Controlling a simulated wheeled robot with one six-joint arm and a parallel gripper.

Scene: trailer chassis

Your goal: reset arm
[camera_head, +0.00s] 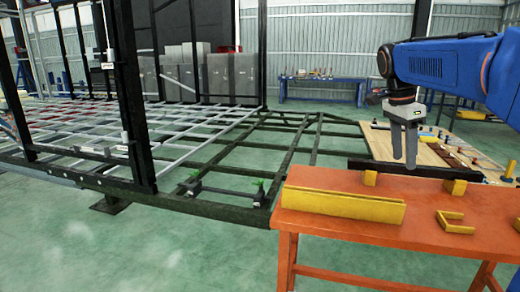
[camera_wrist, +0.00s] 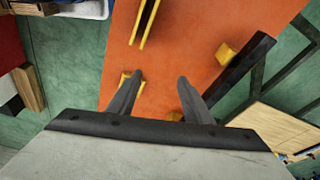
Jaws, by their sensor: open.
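My blue arm reaches in from the right in the head view. My gripper (camera_head: 405,145) hangs downward above the back part of the orange table (camera_head: 300,222). Nothing is held between the fingers. A black bar (camera_head: 415,169) lies across yellow blocks on the table, behind or below the fingers; it also shows in the wrist view (camera_wrist: 240,75), to the right of the fingers.
A yellow channel piece (camera_head: 340,204) and a yellow U-shaped bracket (camera_head: 455,222) lie on the orange table. A dark trailer chassis frame (camera_head: 225,208) stands to the left. A wooden-topped table (camera_head: 430,153) with small parts is behind. Green floor (camera_head: 180,255) is clear at front left.

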